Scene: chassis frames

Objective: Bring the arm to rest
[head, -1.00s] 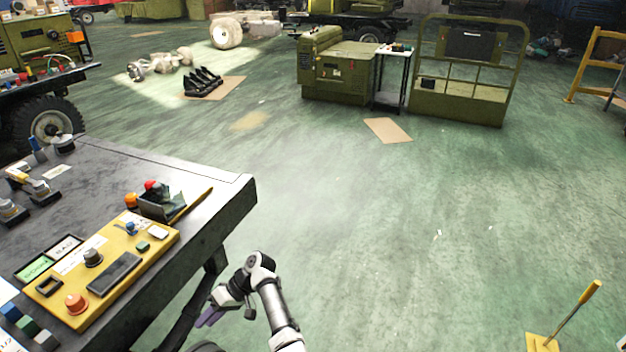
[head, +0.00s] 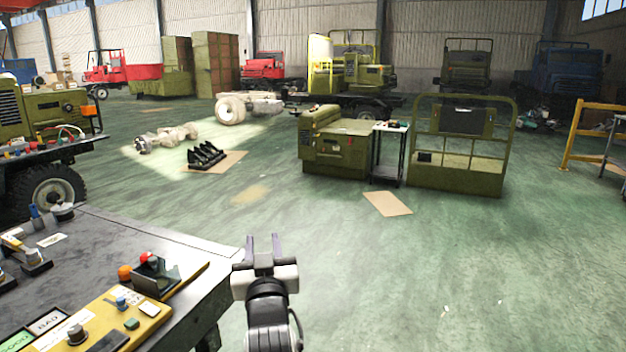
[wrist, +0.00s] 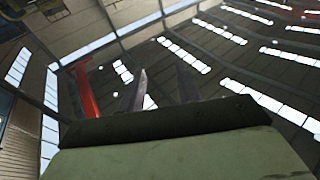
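My gripper (head: 263,246) is raised in the lower middle of the head view, just right of the workbench corner. Its two dark fingers point upward with a gap between them and nothing in the gap. The wrist view looks up toward the roof and shows the two fingers (wrist: 162,90) apart, with nothing between them.
A green cabinet (head: 335,150), a small cart (head: 389,150) and a green railed frame (head: 455,183) stand farther back. Green floor right of my arm is clear.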

